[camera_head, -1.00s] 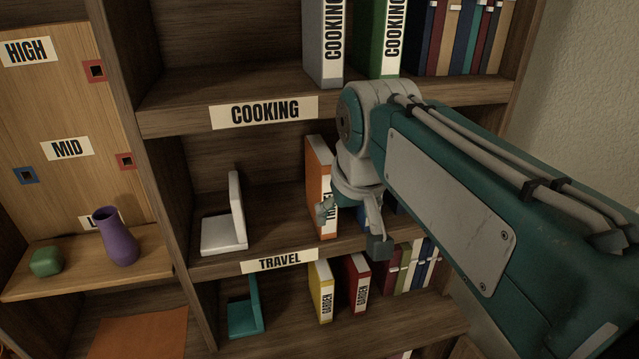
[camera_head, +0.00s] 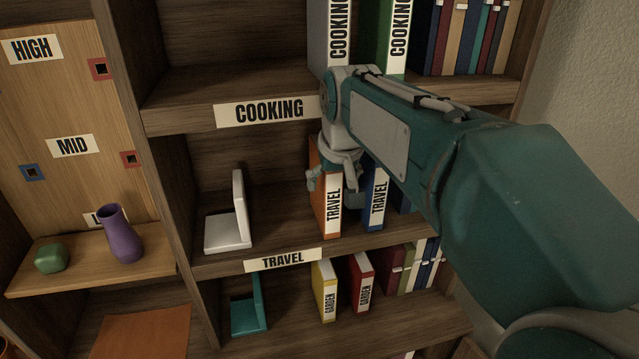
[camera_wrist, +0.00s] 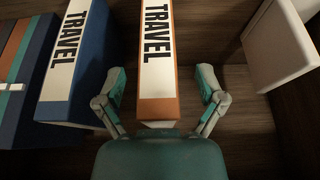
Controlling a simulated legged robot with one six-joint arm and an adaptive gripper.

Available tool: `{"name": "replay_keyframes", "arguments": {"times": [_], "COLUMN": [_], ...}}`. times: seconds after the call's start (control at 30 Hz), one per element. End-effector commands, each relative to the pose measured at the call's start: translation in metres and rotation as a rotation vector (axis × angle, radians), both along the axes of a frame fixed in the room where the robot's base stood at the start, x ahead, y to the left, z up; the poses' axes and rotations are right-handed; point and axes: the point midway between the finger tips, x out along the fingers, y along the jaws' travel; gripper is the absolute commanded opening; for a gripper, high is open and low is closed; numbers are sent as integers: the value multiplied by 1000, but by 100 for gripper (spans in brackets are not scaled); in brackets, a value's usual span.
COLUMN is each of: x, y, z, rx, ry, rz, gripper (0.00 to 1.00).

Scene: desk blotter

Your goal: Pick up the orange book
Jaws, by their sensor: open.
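The orange book (camera_head: 318,206) stands upright on the shelf marked TRAVEL, with a white TRAVEL label on its spine. It also shows in the wrist view (camera_wrist: 157,70), its spine between the two fingers. My gripper (camera_head: 333,186) is at the upper part of the book in the head view and hides some of it. In the wrist view my gripper (camera_wrist: 160,88) is open, one finger on each side of the book, with a visible gap on both sides. Neither finger appears to touch the book.
A blue TRAVEL book (camera_head: 375,198) stands just right of the orange one, beside the left finger in the wrist view (camera_wrist: 78,65). A white bookend (camera_head: 237,212) stands to the left, with bare shelf between. The COOKING shelf (camera_head: 190,118) is above.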

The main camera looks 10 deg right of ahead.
Motion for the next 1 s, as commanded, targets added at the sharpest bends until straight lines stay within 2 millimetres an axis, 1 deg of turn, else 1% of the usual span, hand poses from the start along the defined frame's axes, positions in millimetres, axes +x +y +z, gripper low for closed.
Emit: {"name": "replay_keyframes", "arguments": {"times": [0.13, 0.17, 0.2, 0.27, 0.3, 0.33, 0.37, 0.77, 0.87, 1.0], "x": [0, 0, 0, 0, 0, 0, 0, -1, -8, -23], "y": [0, 0, 0, 1, 1, 0, 0, 1, 1, 1], "z": [0, 0, 0, 0, 0, 0, 0, 2, 3, 3], "rx": [0, 0, 0, 0, 0, 0, 0, 1, 0, 0], "ry": [-1, -1, 0, -1, -1, 0, 0, 0, 0, -1], "rz": [0, 0, 0, 0, 0, 0, 0, 0, 0, 0], "gripper": [89, 80, 62, 35, 17, 4, 0, 0, 0, 0]}}
